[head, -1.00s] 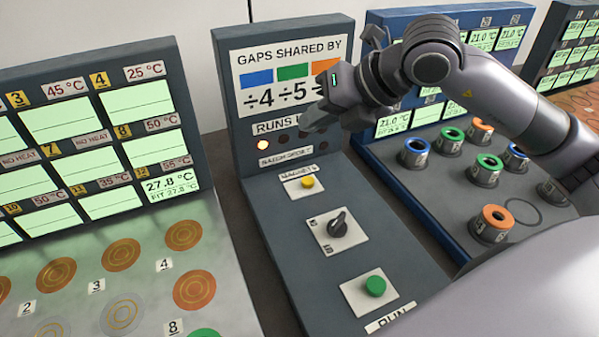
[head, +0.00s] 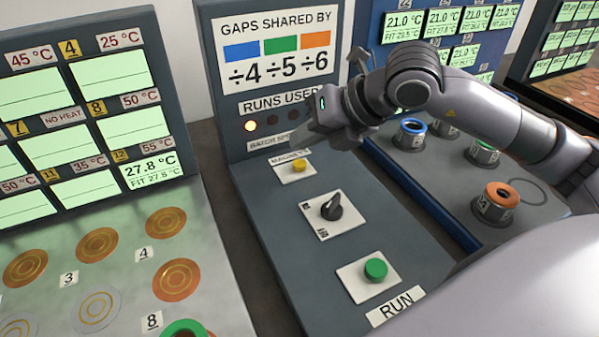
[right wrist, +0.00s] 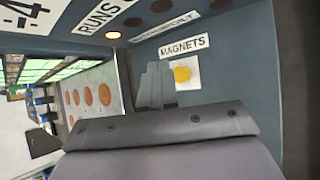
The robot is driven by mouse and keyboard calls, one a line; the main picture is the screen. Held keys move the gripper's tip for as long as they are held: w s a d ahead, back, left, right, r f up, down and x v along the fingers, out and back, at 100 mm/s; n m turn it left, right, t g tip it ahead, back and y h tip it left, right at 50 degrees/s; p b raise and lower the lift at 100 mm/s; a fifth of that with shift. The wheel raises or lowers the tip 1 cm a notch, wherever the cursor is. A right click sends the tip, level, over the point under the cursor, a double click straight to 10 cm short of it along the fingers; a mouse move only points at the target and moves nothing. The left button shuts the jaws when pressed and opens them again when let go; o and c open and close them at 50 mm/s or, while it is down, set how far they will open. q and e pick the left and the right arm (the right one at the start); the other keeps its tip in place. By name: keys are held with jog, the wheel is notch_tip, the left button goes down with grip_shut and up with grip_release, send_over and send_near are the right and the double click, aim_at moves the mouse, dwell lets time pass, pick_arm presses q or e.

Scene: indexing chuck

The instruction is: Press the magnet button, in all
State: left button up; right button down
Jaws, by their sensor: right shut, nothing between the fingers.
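The magnet button is a small yellow button (head: 298,166) on a white plate under the label "MAGNETS", at the back of the grey console (head: 272,222). It also shows in the right wrist view as a yellow disc (right wrist: 182,74) just right of my fingers. My right gripper (head: 292,140) is shut and empty. In the head view it is above and behind the yellow button, close to the console's upright panel; its fingertips (right wrist: 156,85) appear apart from the button. My left gripper is not in view.
A black rotary knob (head: 331,207) and a green button (head: 376,269) labelled RUN sit nearer on the console. One "runs used" lamp (head: 251,126) glows. A heated plate with displays (head: 137,258) stands left; coloured ring holders (head: 495,203) stand right.

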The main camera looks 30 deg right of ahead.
jog(key=shift+f+b, duration=0.3)
jog(key=shift+f, duration=0.35)
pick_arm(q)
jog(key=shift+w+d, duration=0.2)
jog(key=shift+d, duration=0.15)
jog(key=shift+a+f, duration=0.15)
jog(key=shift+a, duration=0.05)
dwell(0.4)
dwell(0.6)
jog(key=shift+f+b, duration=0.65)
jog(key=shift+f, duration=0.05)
pick_arm(e)
jog(key=shift+f, duration=0.4)
pick_arm(q)
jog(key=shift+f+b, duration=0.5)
jog(key=shift+b, duration=0.05)
pick_arm(e)
jog(key=shift+f, duration=0.45)
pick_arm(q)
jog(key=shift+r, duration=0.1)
pick_arm(e)
jog(key=shift+r, duration=0.15)
pick_arm(q)
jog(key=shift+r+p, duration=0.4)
jog(key=shift+p, duration=0.15)
pick_arm(e)
jog(key=shift+r, duration=0.75)
